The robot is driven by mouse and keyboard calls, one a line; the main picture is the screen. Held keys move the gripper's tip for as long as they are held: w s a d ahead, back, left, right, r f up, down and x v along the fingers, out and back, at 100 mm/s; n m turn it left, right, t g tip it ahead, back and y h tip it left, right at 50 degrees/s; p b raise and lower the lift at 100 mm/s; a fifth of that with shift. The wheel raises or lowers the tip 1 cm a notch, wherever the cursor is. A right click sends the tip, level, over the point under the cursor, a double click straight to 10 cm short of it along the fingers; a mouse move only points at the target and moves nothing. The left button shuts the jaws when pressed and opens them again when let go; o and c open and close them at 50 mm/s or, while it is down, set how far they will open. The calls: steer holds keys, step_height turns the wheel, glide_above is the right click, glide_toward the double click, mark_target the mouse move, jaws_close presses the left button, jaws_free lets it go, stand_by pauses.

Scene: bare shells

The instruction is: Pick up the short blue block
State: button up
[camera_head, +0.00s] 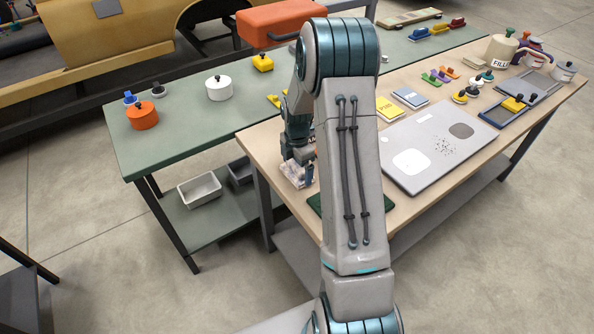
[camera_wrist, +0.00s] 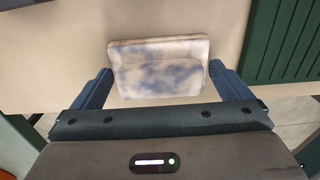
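A pale block with blotchy blue marks (camera_wrist: 160,68) is between my gripper's fingers (camera_wrist: 160,78) in the wrist view. It looks like a wider slab with a smaller one in front. The fingers stand wide, one on each side, with their tips close to its ends. I cannot tell whether they touch it. In the head view my gripper (camera_head: 297,168) is low by the left edge of the wooden table (camera_head: 268,150), with a pale thing (camera_head: 293,178) at its tips. I see no plainly blue short block here.
A green ribbed mat (camera_wrist: 285,40) lies right of the gripper. A grey board (camera_head: 430,170), yellow (camera_head: 388,108) and blue (camera_head: 410,97) flat packs and several small knobbed pieces are on the wooden table. A green table (camera_head: 180,150) with pots stands to the left.

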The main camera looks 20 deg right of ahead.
steer(key=c, duration=0.6)
steer(key=shift+r, duration=0.1)
steer(key=shift+r, duration=0.4)
steer(key=r, duration=0.1)
steer(key=d+r+b, duration=0.1)
steer(key=r, duration=0.1)
steer(key=shift+s+r, duration=0.1)
steer(key=shift+r, duration=0.2)
steer(key=s+d+r, duration=0.1)
steer(key=d+r, duration=0.1)
steer(key=d, duration=0.1)
steer(key=s+d+r+b, duration=0.1)
steer(key=d+r, duration=0.1)
steer(key=d, duration=0.1)
steer(key=s+d+r+b, duration=0.1)
steer(key=d+r, duration=0.1)
steer(key=d, duration=0.2)
steer(key=shift+s+r, duration=0.25)
steer(key=shift+s, duration=0.15)
